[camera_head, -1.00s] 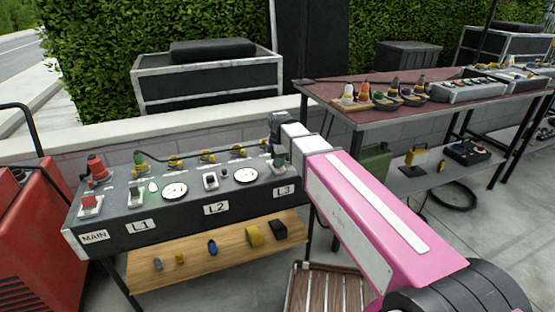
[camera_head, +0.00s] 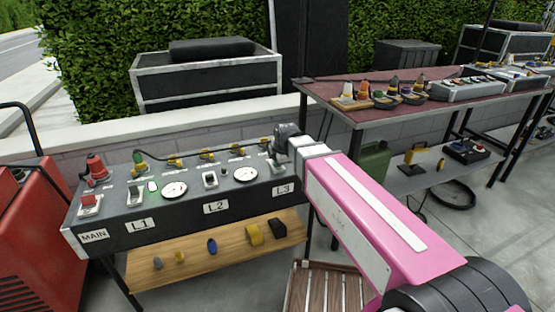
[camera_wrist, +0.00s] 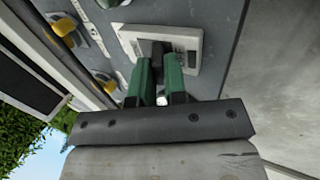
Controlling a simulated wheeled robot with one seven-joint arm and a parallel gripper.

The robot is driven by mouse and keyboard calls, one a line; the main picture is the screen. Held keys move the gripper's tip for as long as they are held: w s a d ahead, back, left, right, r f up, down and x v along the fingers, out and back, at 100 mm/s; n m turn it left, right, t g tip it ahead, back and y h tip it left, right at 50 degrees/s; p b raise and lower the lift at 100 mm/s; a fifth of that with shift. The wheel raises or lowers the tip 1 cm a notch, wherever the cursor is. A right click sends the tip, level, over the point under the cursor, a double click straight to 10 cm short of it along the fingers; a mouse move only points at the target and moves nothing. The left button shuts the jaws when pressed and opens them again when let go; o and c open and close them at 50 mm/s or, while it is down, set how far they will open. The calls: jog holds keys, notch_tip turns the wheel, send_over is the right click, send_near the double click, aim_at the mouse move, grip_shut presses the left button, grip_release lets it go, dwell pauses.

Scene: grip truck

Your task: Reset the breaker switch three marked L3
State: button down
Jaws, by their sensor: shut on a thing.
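The dark breaker panel (camera_head: 170,215) carries the labels MAIN, L1, L2 and L3 (camera_head: 283,189). Above the L3 label is the third breaker switch, on a pale plate (camera_wrist: 191,44) in the wrist view; its dark lever (camera_wrist: 158,48) sits between my green fingers. My gripper (camera_wrist: 163,72) is shut on this lever. In the head view my wrist hides most of the switch. The L1 switch (camera_head: 136,194) and L2 switch (camera_head: 210,180) stand to the left. I cannot tell which way the L3 lever is tilted.
A wooden shelf (camera_head: 200,262) is below. A red-topped table (camera_head: 335,100) stands right of my arm.

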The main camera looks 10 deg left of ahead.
jog(key=shift+t, duration=0.3)
jog(key=c, duration=1.2)
grip_release()
jog(key=shift+s+d, duration=0.1)
jog(key=shift+o, duration=0.2)
